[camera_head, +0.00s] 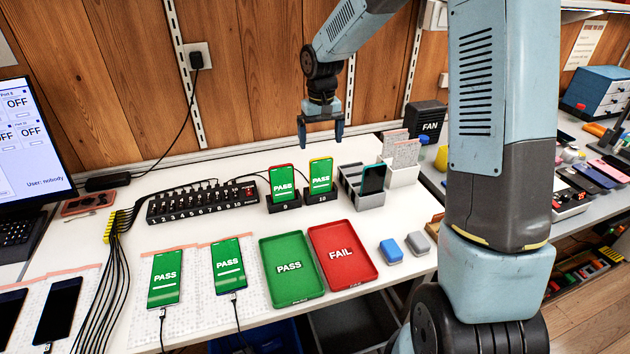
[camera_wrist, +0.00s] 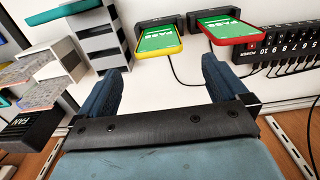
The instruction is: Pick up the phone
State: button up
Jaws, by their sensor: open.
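Several phones are in view. A red-cased phone (camera_head: 283,182) and a yellow-cased phone (camera_head: 320,175), both showing green PASS screens, stand in black stands numbered 9 and 10. Both also show in the wrist view, the yellow one (camera_wrist: 158,40) and the red one (camera_wrist: 230,30). Two more PASS phones, a left one (camera_head: 165,277) and a right one (camera_head: 229,265), lie cabled on the mats. A dark phone (camera_head: 58,309) lies further left. Another phone (camera_head: 373,179) leans in a grey rack. My gripper (camera_head: 321,133) is open and empty above and behind the stands, touching nothing.
The green PASS tray (camera_head: 302,298) and red FAIL tray (camera_head: 352,284) are empty. The grey rack (camera_head: 352,188) stands right of the stands. A black numbered hub (camera_head: 200,203) is left of them. A FAN box (camera_head: 428,122) stands behind. Cables cross the table at left.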

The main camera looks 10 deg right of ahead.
aim_at(321, 172)
notch_tip(321, 172, down, 12)
jog(key=shift+d+f, duration=0.1)
jog(key=shift+f, duration=0.15)
dwell(0.5)
jog(key=shift+c, duration=0.3)
jog(key=c, duration=1)
